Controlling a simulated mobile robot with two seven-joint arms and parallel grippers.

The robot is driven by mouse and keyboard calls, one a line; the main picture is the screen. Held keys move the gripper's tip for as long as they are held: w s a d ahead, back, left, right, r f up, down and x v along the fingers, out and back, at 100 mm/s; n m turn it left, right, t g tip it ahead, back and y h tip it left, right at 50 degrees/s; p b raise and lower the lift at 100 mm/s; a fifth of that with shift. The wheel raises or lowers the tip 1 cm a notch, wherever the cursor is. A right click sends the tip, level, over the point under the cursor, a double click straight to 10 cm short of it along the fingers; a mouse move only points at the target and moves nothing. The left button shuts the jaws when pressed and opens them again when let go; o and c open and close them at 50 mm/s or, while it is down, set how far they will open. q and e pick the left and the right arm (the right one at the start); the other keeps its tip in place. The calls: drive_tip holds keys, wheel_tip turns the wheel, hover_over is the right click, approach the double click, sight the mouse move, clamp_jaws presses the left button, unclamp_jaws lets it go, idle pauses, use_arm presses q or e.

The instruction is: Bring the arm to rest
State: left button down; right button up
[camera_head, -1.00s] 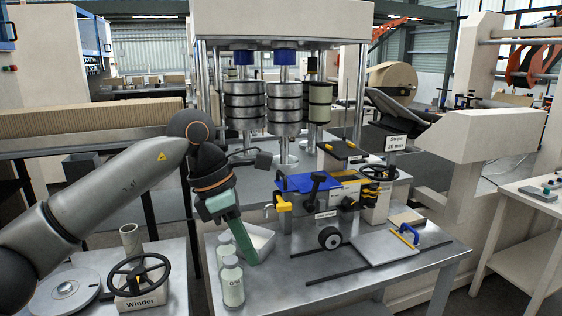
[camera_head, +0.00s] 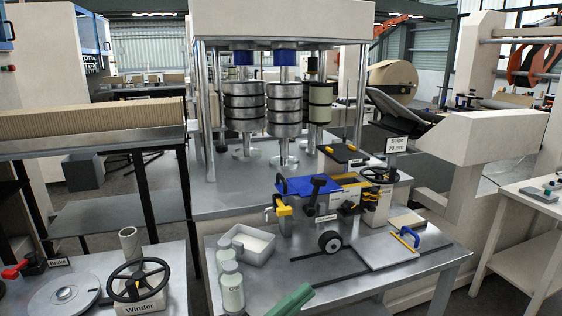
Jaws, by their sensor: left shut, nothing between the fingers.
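My left gripper (camera_head: 297,294) shows only as its green fingers at the bottom edge of the head view, in front of the metal bench. The fingers are shut and empty, pointing up and to the right. The rest of my left arm is out of the picture. My right gripper is not in view.
Two glue bottles (camera_head: 231,285) and a white tray (camera_head: 248,243) stand on the bench (camera_head: 400,278), left of the blue and yellow device (camera_head: 308,186). A winder handwheel (camera_head: 138,279) stands on the left table. A flat plate (camera_head: 385,250) lies at right on the bench.

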use_arm(q)
drive_tip(key=s+a+f+n+t+y, duration=0.1)
drive_tip(key=a+f+n+t+y, duration=0.1)
drive_tip(key=a+f+n+y, duration=0.55)
drive_tip(key=s+a+f+n+t+y, duration=0.2)
drive_tip(key=a+f+n+y, duration=0.3)
drive_tip(key=f+n, duration=0.5)
drive_tip(key=s+a+f+n+g+y, duration=0.2)
drive_tip(key=s+a+f+n+g, duration=0.1)
drive_tip(key=s+f, duration=0.5)
drive_tip(key=s+a+f+n+g+y+p, duration=0.1)
drive_tip(key=s+a+f+n+g+y, duration=0.2)
drive_tip(key=s+f, duration=0.5)
drive_tip(key=shift+s+a+f+g, duration=0.2)
drive_tip(key=shift+a+g, duration=0.2)
drive_tip(key=shift+a, duration=0.3)
